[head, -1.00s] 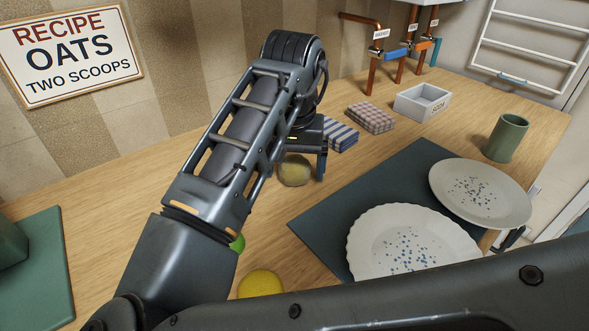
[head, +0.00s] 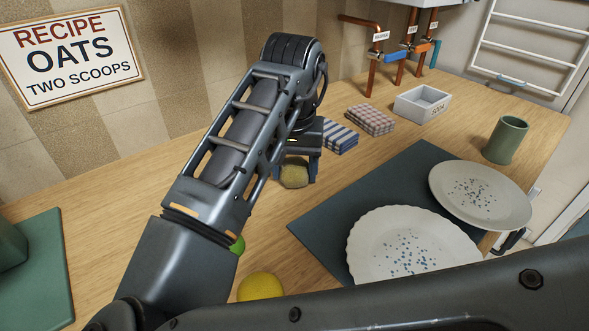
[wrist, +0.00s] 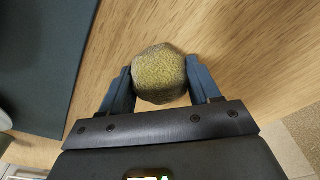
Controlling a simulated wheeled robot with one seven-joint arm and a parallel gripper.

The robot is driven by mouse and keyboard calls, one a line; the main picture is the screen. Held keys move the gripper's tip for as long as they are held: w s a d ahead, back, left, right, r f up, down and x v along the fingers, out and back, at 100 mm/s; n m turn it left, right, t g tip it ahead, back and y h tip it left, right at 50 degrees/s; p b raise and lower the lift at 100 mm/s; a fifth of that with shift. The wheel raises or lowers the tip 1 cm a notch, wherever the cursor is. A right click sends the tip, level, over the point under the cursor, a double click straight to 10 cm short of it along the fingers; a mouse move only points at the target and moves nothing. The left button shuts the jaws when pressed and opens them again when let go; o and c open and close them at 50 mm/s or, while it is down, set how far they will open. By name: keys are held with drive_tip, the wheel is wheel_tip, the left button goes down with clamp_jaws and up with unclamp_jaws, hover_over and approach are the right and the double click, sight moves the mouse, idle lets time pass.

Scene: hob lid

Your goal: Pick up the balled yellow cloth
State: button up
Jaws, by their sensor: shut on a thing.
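The balled yellow cloth (head: 294,174) is a mottled, dull yellow lump on the wooden counter. In the wrist view the cloth (wrist: 160,75) sits between the two blue-grey fingers. My gripper (head: 296,170) points down over it, with a finger on each side. In the wrist view my gripper (wrist: 160,90) is shut on the cloth, which bulges out past the fingertips. Whether the cloth touches the counter is hard to tell.
A smooth yellow ball-like thing (head: 260,287) and a partly hidden green one (head: 238,244) lie nearer. Folded striped (head: 340,137) and checked cloths (head: 370,120) lie behind. A dark mat (head: 320,222) with plates (head: 410,245) is to the right.

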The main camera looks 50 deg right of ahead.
sight(295, 161)
drive_tip(key=shift+r, duration=0.1)
drive_tip(key=shift+r, duration=0.55)
wheel_tip(295, 161, up, 3)
drive_tip(key=shift+f, duration=0.15)
drive_tip(key=s+d+r+p, duration=0.1)
drive_tip(key=s+d+r, duration=0.6)
drive_tip(key=d, duration=0.1)
drive_tip(key=shift+s+d+p, duration=0.3)
drive_tip(key=shift+s+d, duration=0.1)
drive_tip(key=o, duration=0.5)
drive_tip(key=c, duration=0.4)
